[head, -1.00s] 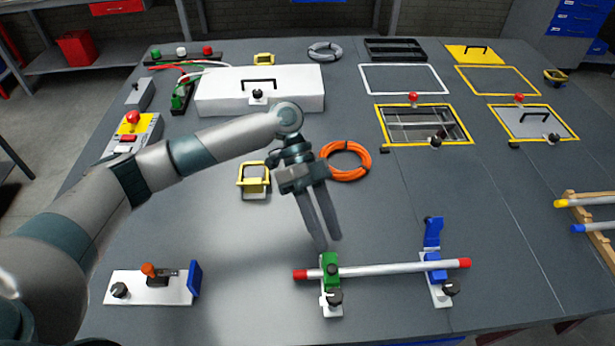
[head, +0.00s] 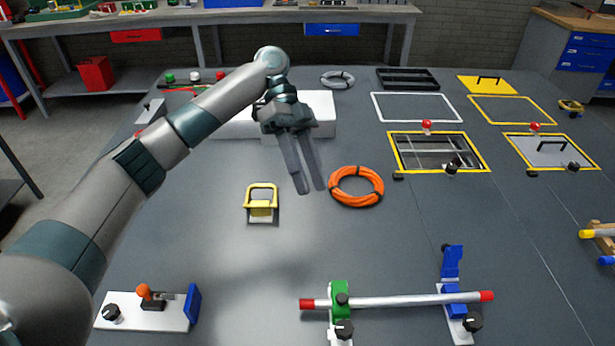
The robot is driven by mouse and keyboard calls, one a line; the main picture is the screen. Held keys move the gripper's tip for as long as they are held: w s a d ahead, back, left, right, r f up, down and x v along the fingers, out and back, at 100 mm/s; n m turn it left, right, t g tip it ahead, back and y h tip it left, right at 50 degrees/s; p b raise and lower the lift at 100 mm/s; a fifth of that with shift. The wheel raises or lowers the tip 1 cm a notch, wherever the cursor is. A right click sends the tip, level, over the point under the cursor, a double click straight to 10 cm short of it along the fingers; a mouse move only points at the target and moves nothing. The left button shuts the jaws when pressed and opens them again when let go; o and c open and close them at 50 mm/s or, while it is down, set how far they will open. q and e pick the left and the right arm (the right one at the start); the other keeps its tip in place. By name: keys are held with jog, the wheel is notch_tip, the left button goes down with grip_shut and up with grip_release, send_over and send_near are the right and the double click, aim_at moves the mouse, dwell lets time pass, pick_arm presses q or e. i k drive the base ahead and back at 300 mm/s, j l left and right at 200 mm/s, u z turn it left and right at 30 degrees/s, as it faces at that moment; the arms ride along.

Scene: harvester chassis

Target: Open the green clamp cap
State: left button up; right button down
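The green clamp (head: 338,289) sits at the front of the table on a white base with a black knob. Its cap looks closed over the left part of a silver rod (head: 395,301) with red ends. A blue clamp (head: 452,264) bears the right part of the rod, and its blue cap stands upright. My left gripper (head: 311,190) points down over the middle of the table, well behind and above the green clamp. Its two fingers are apart with a narrow gap and nothing between them. My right gripper is not in view.
A yellow-handled block (head: 262,205) and an orange cable coil (head: 356,186) lie near the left gripper. A white plate with an orange-tipped lever (head: 145,293) is at front left. A yellow-framed opening (head: 399,165) is at right. The table between the coil and the rod is clear.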

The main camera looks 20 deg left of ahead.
aim_at(340, 290)
jog(key=k, duration=2)
